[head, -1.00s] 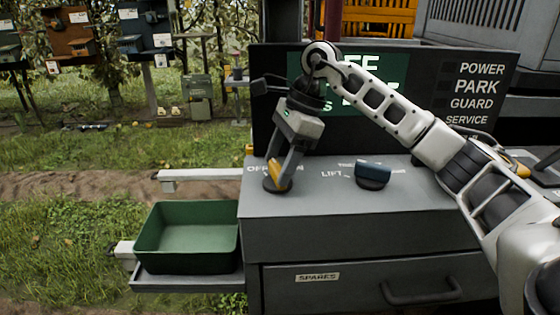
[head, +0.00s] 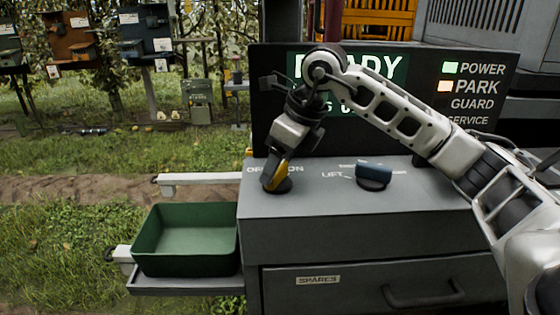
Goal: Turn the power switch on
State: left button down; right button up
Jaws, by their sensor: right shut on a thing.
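The power switch (head: 281,171) is a yellow handle on a round dark base, on top of the grey cabinet, between the OFF and ON labels. My right gripper (head: 276,176) reaches down from above and is shut on the handle, hiding part of it. The handle leans up toward the right, toward the ON label. The display (head: 350,68) behind shows READY on green, partly covered by my right arm. The POWER lamp (head: 450,68) glows green and the PARK lamp (head: 446,86) glows orange. My left gripper is not in view.
A blue lift knob (head: 373,174) stands on the cabinet top (head: 340,205) to the right of the switch. A green bin (head: 188,262) sits on a shelf at the cabinet's left. A SPARES drawer (head: 350,291) is below.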

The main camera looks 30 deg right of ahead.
jog(key=shift+r+m, duration=0.1)
jog(key=shift+m, duration=0.2)
jog(key=o, duration=1)
jog(key=v, duration=1.2)
